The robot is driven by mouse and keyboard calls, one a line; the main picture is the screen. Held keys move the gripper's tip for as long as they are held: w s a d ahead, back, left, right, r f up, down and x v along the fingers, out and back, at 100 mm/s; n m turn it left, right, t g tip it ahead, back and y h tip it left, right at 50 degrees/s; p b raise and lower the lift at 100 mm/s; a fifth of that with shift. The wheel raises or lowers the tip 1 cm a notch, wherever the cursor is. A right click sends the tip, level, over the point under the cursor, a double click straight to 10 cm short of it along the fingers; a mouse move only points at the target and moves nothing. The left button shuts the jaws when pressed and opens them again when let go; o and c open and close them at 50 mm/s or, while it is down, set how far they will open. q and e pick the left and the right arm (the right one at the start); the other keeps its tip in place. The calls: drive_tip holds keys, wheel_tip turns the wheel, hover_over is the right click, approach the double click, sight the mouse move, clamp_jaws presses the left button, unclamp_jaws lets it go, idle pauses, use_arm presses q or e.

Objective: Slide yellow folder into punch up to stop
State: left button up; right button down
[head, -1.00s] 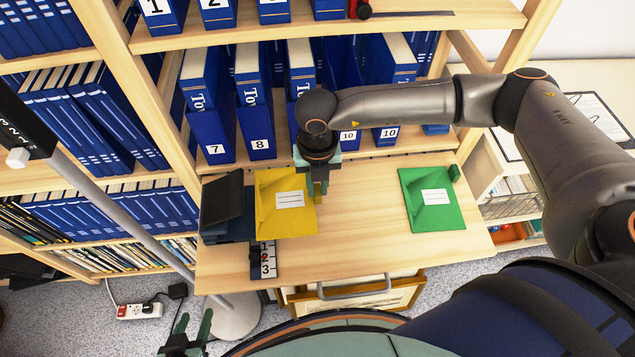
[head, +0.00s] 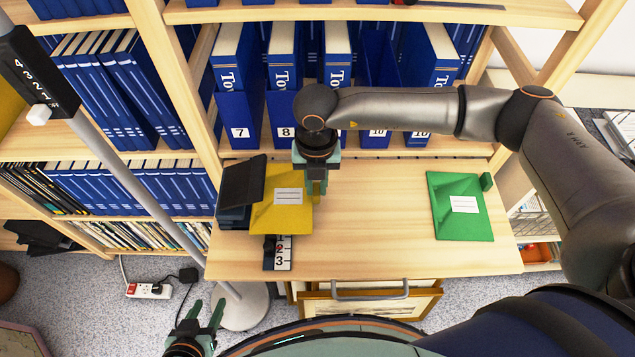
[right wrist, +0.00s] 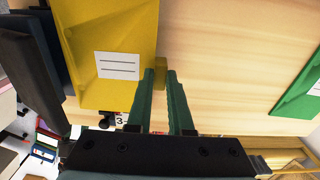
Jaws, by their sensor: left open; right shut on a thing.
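The yellow folder (head: 281,213) lies on the desk, with a white label. Its left edge is at the dark hole punch (head: 241,186); the punch's raised lever partly covers it, so how deep the edge sits in the slot is hidden. My right gripper (head: 317,194) is shut on the small yellow tab at the folder's right side. In the right wrist view, the tab (right wrist: 161,74) sits between the green fingertips, with the folder (right wrist: 112,35) and punch (right wrist: 28,55) to the left. My left gripper (head: 205,318) is open and empty, below the desk's front edge.
A green folder (head: 461,206) lies on the right of the desk (head: 385,220). A numbered strip (head: 281,254) lies near the front edge, below the yellow folder. Blue binders (head: 284,85) stand on the shelf behind. The desk's middle is clear.

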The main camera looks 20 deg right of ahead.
drive_tip(key=shift+w+a+b, duration=0.25)
drive_tip(key=shift+a+b, duration=0.15)
drive_tip(key=shift+a, duration=0.5)
drive_tip(key=shift+w+a+b, duration=0.25)
drive_tip(key=shift+a+b, duration=0.15)
drive_tip(key=shift+a, duration=0.5)
drive_tip(key=c, duration=0.7)
unclamp_jaws()
drive_tip(key=shift+c, duration=0.2)
wheel_tip(320, 180, up, 7)
drive_tip(key=p, duration=0.4)
idle(0.6)
